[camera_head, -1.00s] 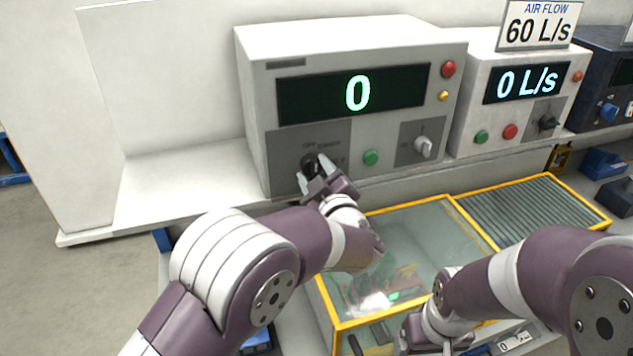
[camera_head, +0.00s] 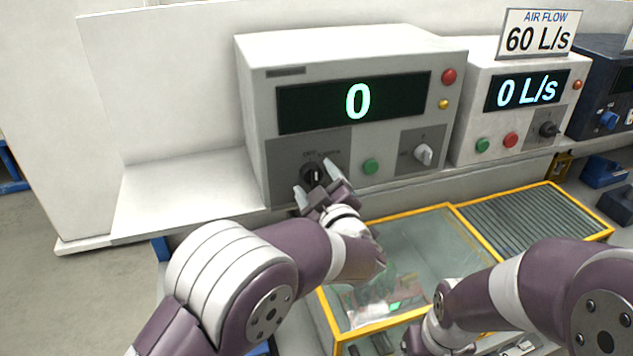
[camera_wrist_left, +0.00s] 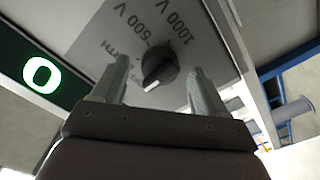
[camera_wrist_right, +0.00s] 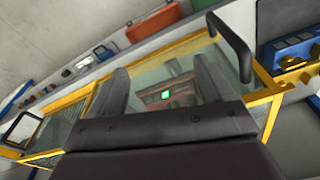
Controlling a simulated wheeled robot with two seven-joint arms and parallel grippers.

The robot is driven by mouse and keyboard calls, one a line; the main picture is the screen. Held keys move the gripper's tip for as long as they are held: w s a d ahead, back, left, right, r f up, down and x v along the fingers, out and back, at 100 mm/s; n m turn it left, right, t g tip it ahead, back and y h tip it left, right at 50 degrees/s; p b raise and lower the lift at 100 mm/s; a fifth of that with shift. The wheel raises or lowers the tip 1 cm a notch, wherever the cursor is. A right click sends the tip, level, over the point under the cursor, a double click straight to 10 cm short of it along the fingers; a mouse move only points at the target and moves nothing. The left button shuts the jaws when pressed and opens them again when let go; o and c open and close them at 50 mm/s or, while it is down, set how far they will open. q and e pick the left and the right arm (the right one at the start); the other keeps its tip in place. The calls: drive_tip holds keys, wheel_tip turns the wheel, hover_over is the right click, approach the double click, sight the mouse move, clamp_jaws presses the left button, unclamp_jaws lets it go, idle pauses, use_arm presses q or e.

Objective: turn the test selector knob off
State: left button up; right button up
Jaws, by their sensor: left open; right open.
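The test selector knob (camera_head: 312,174) is a black rotary knob on the dark grey panel of the large meter (camera_head: 370,60), with OFF printed above it. My left gripper (camera_head: 316,183) is open just in front of it, with one finger on either side. In the left wrist view the knob (camera_wrist_left: 159,66) shows between the spread fingertips (camera_wrist_left: 158,71), apart from both. Labels 500 V and 1000 V are readable there; the position it is set to is unclear. My right gripper (camera_wrist_right: 160,70) is open and empty over the yellow-framed clear case, and largely cut off in the head view.
The meter's display (camera_head: 354,102) reads 0. A green button (camera_head: 371,166) and a second grey knob (camera_head: 423,154) sit right of the selector. The yellow-framed case (camera_head: 420,207) stands below the shelf. The white shelf (camera_head: 185,190) is clear at left.

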use_arm(q)
drive_tip(key=b+v, duration=0.2)
drive_tip(key=v, duration=1)
drive_tip(key=shift+b, duration=0.4)
drive_tip(key=w+a+f+m+g+h, duration=0.2)
drive_tip(key=a+f+m+g+h, duration=0.5)
drive_tip(key=a+f+m, duration=0.3)
drive_tip(key=s+a+f+g, duration=0.3)
drive_tip(key=s+a, duration=0.1)
drive_tip(key=s, duration=0.2)
drive_tip(key=s+a+f+m+g+y, duration=0.1)
drive_tip(key=s+a+f+g, duration=0.2)
drive_tip(key=s, duration=0.3)
drive_tip(key=s+a+f+g, duration=0.2)
drive_tip(key=s+a+f, duration=0.1)
drive_tip(key=s+a, duration=0.2)
drive_tip(key=shift+s+a+f+m+g, duration=0.15)
drive_tip(key=shift+s+f+m+g, duration=0.2)
drive_tip(key=shift+s, duration=0.3)
